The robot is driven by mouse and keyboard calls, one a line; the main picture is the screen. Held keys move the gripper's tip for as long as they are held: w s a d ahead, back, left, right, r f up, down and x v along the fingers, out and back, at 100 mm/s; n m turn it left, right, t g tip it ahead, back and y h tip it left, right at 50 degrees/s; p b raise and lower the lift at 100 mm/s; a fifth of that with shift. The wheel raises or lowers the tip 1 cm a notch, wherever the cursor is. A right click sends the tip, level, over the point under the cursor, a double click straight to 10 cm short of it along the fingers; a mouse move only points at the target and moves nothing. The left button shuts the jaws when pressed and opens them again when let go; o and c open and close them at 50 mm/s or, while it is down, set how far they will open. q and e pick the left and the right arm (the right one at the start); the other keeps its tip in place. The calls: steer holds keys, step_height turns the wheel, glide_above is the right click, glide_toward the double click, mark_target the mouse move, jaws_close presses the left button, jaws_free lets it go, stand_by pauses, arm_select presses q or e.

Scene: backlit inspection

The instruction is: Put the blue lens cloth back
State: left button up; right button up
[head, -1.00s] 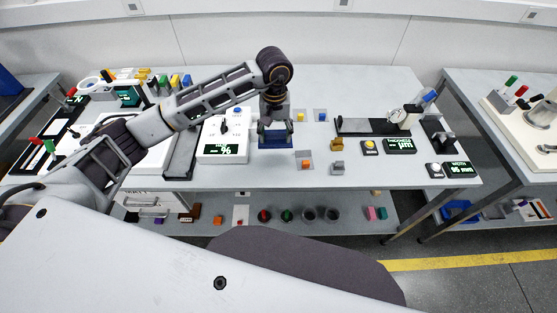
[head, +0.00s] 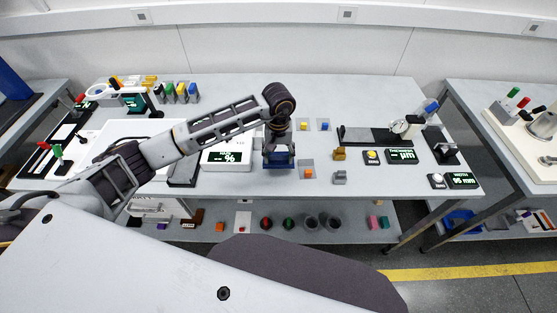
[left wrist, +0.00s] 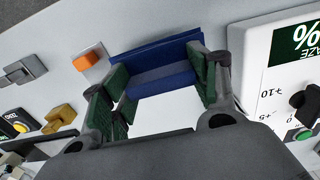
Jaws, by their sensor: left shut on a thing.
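The blue lens cloth (head: 280,172) is a flat dark blue piece under my left gripper (head: 279,154) in the head view. My left gripper is shut on it. In the left wrist view the cloth (left wrist: 155,60) spans between the green-padded fingers of the gripper (left wrist: 160,88), with a greyer band along its middle. The gap between cloth and table top cannot be judged. My right gripper is not in view.
The white haze meter (head: 226,157) is close left of the gripper. An orange cube on a grey pad (head: 308,174) is close right, with a grey block (head: 340,178) and brass block (head: 339,153) beyond. The table's (head: 400,182) front edge is near.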

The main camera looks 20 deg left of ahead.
mark_target(279, 159)
arm_select(q)
steer(key=shift+f, duration=0.1)
steer(key=shift+f+p, duration=0.4)
steer(key=shift+f, duration=1.35)
steer(key=shift+f, duration=0.15)
steer(key=o, duration=1)
